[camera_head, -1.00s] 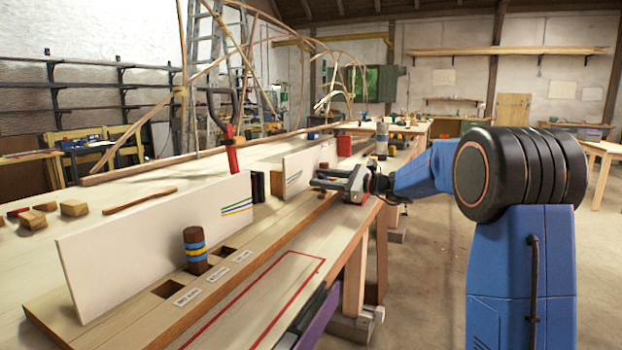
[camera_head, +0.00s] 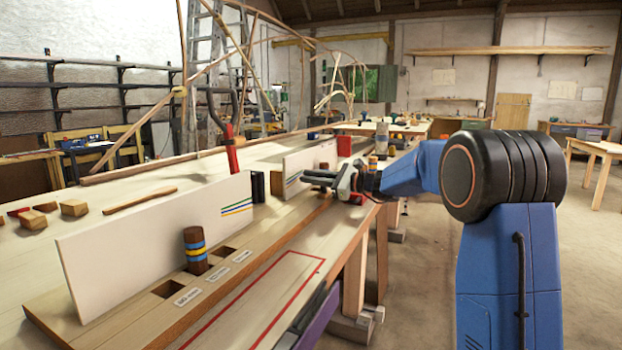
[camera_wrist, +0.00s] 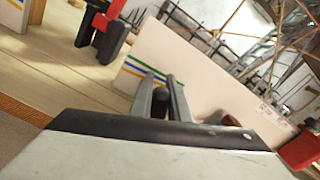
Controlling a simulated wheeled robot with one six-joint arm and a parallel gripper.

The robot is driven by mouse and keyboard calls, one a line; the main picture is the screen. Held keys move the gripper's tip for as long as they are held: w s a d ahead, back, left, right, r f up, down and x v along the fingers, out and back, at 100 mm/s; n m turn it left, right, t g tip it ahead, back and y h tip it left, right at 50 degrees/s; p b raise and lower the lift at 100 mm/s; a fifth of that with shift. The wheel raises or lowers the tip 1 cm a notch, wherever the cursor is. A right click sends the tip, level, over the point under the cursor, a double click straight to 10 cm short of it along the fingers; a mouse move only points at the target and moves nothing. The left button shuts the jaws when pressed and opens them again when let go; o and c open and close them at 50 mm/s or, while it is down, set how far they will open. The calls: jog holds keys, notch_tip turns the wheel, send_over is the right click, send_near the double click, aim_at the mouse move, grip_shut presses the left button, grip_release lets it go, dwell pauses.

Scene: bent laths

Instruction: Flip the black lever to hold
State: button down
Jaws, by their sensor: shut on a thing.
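My gripper (camera_head: 318,180) is at the far end of the long bench, in front of the farther white board (camera_head: 303,165) with coloured stripes. In the wrist view the fingers (camera_wrist: 161,98) are closed around a dark rounded piece, the black lever (camera_wrist: 160,104). Only its end shows between the fingers; its base and any position marks are hidden. The striped board also shows behind the fingers in the wrist view (camera_wrist: 215,88). In the head view the lever cannot be made out behind my gripper.
A nearer white board (camera_head: 150,235) stands along the bench, with a banded wooden peg (camera_head: 195,250) and square holes before it. A red clamp (camera_head: 231,150) rises behind; a red block (camera_head: 344,146) is beyond my gripper. Open floor lies right of the bench.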

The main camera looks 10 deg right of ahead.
jog(key=shift+w+d+r+m, duration=0.15)
jog(key=shift+w+d+m, duration=0.2)
jog(key=shift+m, duration=0.45)
jog(key=shift+w+d+r+m, duration=0.15)
jog(key=shift+w+m, duration=0.25)
jog(key=shift+m, duration=0.4)
jog(key=w+d+m, duration=0.1)
jog(key=m, duration=0.1)
jog(key=shift+w+m, duration=0.15)
jog(key=shift+m, duration=0.15)
jog(key=shift+w+d+f+m, duration=0.15)
jog(key=shift+w+d+m, duration=0.3)
jog(key=shift+m, duration=0.6)
jog(key=shift+w+d+f+m, duration=0.15)
jog(key=shift+w+d+m, duration=0.25)
jog(key=shift+m, duration=0.65)
jog(key=shift+w, duration=0.15)
jog(key=c, duration=1.7)
grip_release()
